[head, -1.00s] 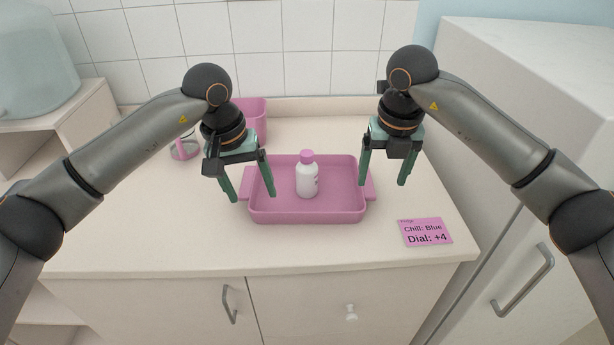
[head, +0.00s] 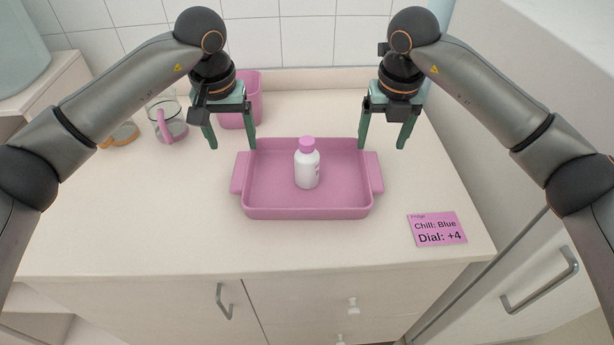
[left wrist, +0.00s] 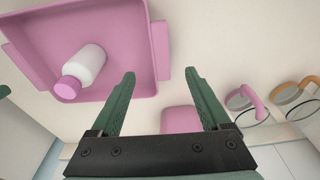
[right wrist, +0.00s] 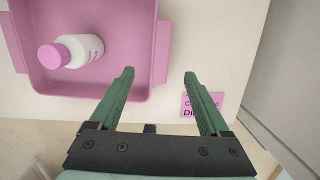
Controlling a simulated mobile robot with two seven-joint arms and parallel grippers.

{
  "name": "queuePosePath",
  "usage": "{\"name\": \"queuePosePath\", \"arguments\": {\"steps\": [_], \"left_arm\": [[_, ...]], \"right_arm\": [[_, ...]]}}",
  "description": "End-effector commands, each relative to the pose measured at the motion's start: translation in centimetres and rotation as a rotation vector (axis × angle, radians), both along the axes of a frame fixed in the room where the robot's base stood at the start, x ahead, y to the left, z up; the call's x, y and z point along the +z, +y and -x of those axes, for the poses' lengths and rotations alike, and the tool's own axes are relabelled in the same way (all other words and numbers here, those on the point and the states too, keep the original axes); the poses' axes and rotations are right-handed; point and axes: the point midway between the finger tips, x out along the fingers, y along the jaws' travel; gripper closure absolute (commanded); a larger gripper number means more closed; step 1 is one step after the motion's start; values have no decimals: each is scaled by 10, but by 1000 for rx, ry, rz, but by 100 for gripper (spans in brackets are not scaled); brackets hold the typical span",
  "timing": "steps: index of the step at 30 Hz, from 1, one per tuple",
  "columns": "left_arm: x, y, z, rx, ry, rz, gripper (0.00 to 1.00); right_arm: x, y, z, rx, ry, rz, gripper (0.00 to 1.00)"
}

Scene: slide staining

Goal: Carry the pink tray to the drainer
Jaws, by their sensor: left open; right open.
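The pink tray (head: 270,211) sits flat on the counter, with a handle on its left and right sides. A white bottle with a pink cap (head: 307,170) stands upright inside it. My left gripper (head: 231,146) is open and empty above the counter, by the tray's back left corner. My right gripper (head: 382,146) is open and empty by the back right corner. The tray also shows in the left wrist view (left wrist: 122,35) and the right wrist view (right wrist: 130,40), apart from the fingers. I cannot make out a drainer.
A pink bin (head: 247,95) stands behind the tray at the left. A glass mug with a pink handle (head: 170,125) and an orange-based glass item (head: 122,136) stand farther left. A pink note (head: 437,229) lies right of the tray. The front counter strip is clear.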

Motion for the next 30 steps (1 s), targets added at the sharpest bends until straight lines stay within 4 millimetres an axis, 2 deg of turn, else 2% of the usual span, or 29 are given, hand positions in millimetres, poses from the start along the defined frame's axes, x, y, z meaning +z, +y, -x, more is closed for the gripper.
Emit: {"name": "queuePosePath", "arguments": {"steps": [9, 15, 21, 30], "left_arm": [[-62, 0, -8, 1, 4, 0, 20], [-92, -1, -13, 1, 2, 2, 20], [-107, -1, -16, 0, 0, 2, 20], [-109, 0, -16, 0, -1, 1, 20]], "right_arm": [[-62, 0, -8, 0, 4, 0, 20], [-92, 0, -13, 0, 3, 0, 20], [-107, 1, -16, 1, 1, 0, 20], [-109, 0, -16, 1, 0, 0, 20]]}}
